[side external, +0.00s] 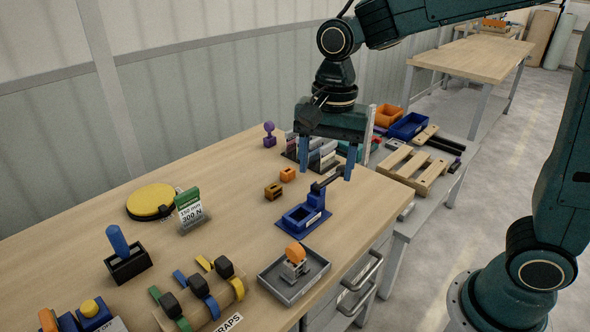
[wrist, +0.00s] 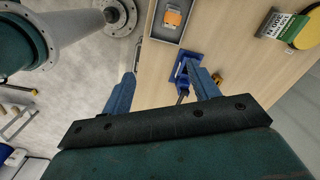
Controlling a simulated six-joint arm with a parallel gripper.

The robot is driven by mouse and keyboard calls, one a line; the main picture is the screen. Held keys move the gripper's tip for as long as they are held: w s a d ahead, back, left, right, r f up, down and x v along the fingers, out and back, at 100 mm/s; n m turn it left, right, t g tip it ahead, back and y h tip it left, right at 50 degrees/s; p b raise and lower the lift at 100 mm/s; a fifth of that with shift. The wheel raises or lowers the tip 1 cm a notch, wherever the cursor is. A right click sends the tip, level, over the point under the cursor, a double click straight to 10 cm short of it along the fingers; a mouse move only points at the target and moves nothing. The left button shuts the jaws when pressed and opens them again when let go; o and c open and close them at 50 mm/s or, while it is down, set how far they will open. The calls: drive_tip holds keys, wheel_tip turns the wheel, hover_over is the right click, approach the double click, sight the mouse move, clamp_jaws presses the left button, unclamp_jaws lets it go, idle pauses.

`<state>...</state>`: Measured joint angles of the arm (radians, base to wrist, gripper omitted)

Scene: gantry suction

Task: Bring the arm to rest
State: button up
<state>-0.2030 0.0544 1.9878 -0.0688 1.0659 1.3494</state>
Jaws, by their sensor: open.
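My gripper (side external: 326,165) hangs above the table's right part with its two blue fingers pointing down and spread apart. It is open, with nothing between the fingers. In the wrist view the fingers of my gripper (wrist: 163,88) show wide apart. A blue fixture with a dark lever (side external: 304,214) stands on the table below and in front of the gripper, apart from it.
The wooden table (side external: 235,235) holds a grey tray with an orange-topped part (side external: 294,262), a green sign (side external: 190,207), a yellow disc (side external: 151,201) and orange blocks (side external: 288,174). A rack (side external: 290,153) stands behind the gripper. A side bench (side external: 400,198) carries bins and a pallet.

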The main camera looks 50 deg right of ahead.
drive_tip(key=s+d+r+n+t, duration=0.1)
drive_tip(key=s+d+n+t, duration=0.1)
drive_tip(key=s+d+n, duration=0.2)
drive_tip(key=s+d+r+n+t, duration=0.2)
drive_tip(key=s+n, duration=0.6)
drive_tip(key=s, duration=0.4)
drive_tip(key=shift+d+r+t+h, duration=0.3)
drive_tip(key=shift+d+t, duration=0.3)
drive_tip(key=shift+d, duration=0.45)
